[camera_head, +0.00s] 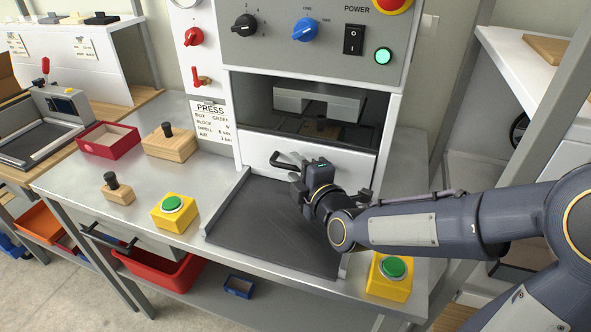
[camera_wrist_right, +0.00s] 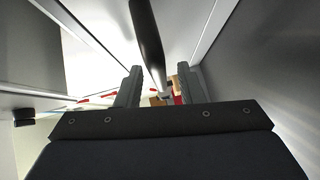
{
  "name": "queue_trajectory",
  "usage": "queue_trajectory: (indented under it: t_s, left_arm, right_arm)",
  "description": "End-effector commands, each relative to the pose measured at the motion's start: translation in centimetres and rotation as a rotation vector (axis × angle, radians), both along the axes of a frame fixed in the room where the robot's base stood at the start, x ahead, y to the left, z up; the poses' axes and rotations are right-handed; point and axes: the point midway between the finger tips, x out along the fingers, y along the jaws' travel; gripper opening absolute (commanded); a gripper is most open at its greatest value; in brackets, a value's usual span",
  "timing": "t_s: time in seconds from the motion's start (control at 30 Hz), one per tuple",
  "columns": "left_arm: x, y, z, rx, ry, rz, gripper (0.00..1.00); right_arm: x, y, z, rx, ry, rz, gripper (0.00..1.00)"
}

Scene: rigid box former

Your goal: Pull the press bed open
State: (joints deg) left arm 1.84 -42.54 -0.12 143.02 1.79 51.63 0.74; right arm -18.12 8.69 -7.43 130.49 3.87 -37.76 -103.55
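The press (camera_head: 233,120) stands at the back of the metal bench. Its white front panel (camera_head: 345,165) carries a black bar handle (camera_head: 285,158) and sits at the back of a dark flat bed area (camera_head: 265,225) with raised side rails. My right gripper (camera_head: 297,180) is close in front of the handle's right part. In the right wrist view, the black handle (camera_wrist_right: 148,40) runs between the two fingers (camera_wrist_right: 158,85), which stand apart with space beside the bar. Whether a finger touches it I cannot tell. My left gripper is out of view.
Green buttons on yellow boxes stand left (camera_head: 173,212) and right (camera_head: 390,275) of the dark bed area. Wooden blocks with black knobs (camera_head: 170,143) and a red tray (camera_head: 108,140) lie on the bench at left. The dark bed area is bare.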

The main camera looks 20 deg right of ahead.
Motion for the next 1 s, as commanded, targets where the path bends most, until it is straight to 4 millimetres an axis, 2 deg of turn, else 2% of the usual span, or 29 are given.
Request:
queue_trajectory:
  t_s: [0.1, 0.37, 0.6, 0.63, 1.0]
  left_arm:
    - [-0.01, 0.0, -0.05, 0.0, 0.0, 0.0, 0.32]
    - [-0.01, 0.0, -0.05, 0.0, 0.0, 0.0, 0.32]
    - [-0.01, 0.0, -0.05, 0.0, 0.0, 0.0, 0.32]
    - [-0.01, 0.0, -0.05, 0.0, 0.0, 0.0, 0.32]
    - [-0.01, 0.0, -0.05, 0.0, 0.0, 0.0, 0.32]
  right_arm:
    - [0.63, 0.13, -0.12, 0.0, 0.0, 0.0, 0.34]
    - [0.7, 0.14, -0.11, 0.001, 0.0, 0.0, 0.33]
    - [0.68, 0.14, -0.11, 0.001, 0.001, 0.0, 0.02]
    - [0.68, 0.14, -0.11, 0.001, 0.001, 0.0, 0.0]
    - [0.66, 0.15, -0.12, 0.001, 0.001, 0.0, 0.0]
